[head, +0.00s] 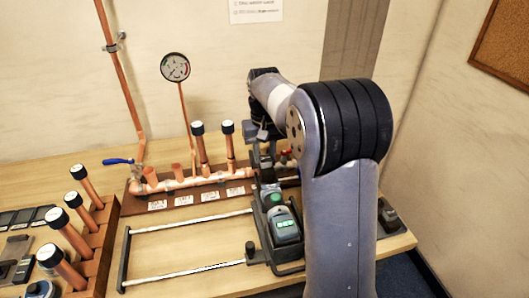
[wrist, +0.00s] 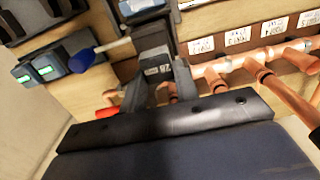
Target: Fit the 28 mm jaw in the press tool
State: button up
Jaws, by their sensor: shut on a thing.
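My gripper (wrist: 155,92) is shut on a dark jaw block marked 28 (wrist: 157,70), low in the middle of the wrist view. In the head view my gripper (head: 262,138) is above the back of the bench, just right of the copper manifold, partly hidden by my arm. The press tool (head: 286,228), grey with green lights, lies in a dark cradle in front of it. Part of what looks like the tool shows at the top of the wrist view (wrist: 140,8). I cannot tell whether the jaw touches the tool.
The copper manifold (head: 190,183) with upright stubs and a pressure gauge (head: 175,67) stands close on the left. A rack of capped copper pieces (head: 100,215) is at the front left. A blue-handled item (wrist: 82,61) and green-lit devices (wrist: 42,72) are left in the wrist view.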

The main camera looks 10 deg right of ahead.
jog(key=shift+f+b, duration=0.7)
jog(key=shift+f, duration=0.95)
dwell(0.4)
jog(key=o, duration=1.5)
jog(key=shift+c, duration=0.2)
jog(key=shift+r+p, duration=3.55)
jog(key=shift+r, duration=0.45)
jog(key=shift+f, duration=0.15)
notch_tip(320, 180, down, 8)
jog(key=b, duration=0.7)
jog(key=shift+r, duration=0.2)
